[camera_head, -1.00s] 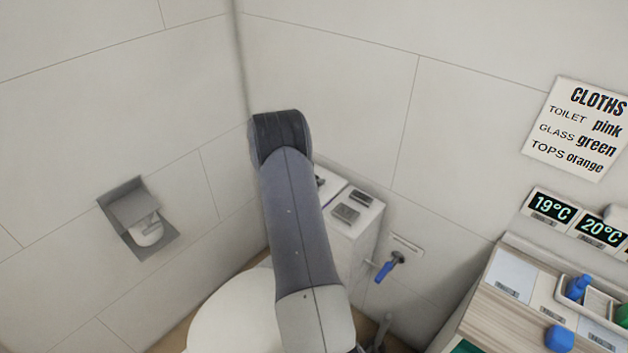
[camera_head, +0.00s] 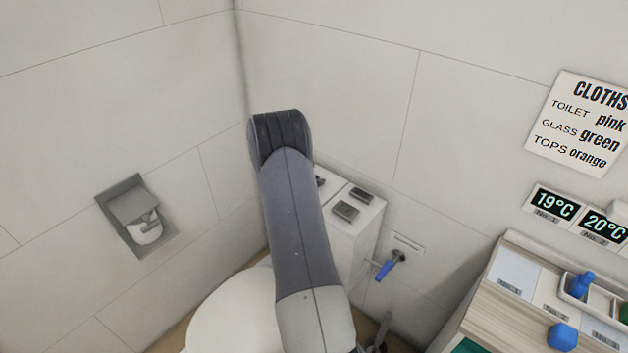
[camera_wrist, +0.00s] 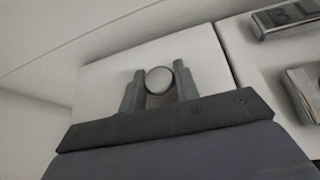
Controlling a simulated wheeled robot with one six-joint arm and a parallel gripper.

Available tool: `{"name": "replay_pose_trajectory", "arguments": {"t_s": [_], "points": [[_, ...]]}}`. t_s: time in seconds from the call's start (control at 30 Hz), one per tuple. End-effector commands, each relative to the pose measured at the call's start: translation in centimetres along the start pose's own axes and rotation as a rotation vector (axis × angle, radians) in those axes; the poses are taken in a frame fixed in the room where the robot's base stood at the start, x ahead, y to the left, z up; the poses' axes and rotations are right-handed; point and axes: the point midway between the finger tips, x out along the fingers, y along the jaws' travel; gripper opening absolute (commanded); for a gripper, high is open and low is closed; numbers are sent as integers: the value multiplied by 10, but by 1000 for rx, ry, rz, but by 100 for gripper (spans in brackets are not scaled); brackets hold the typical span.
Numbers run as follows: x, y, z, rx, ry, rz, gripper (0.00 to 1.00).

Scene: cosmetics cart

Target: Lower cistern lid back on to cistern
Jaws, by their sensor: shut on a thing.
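The white cistern (camera_head: 362,230) stands against the wall, right of my arm in the head view. Its lid (camera_wrist: 205,58) is a pale panel with a round knob (camera_wrist: 158,79) in the wrist view. My gripper (camera_wrist: 158,84) is shut on the knob, one finger on each side. The lid lies alongside the right part of the cistern top, with a thin dark seam between them. It looks about level with that part. In the head view my arm hides the gripper, the knob and most of the lid.
Small metal plates (camera_head: 346,211) sit on the cistern's right part. A blue-handled valve (camera_head: 386,269) is on the wall to the right. The toilet seat (camera_head: 232,318) is below my arm. A paper holder (camera_head: 137,214) is on the left wall. A counter (camera_head: 507,318) stands at right.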

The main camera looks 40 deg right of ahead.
Motion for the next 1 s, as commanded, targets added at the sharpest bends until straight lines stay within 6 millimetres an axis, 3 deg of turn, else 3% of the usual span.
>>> {"name": "replay_pose_trajectory", "arguments": {"t_s": [0.17,0.2,0.47,0.77,1.0], "points": [[0,0,2,0,-3,0,0],[0,0,2,0,-3,0,32],[0,0,0,-1,-1,0,54],[-2,-1,-3,-5,4,-1,56],[-33,1,-2,-4,1,3,56]]}}
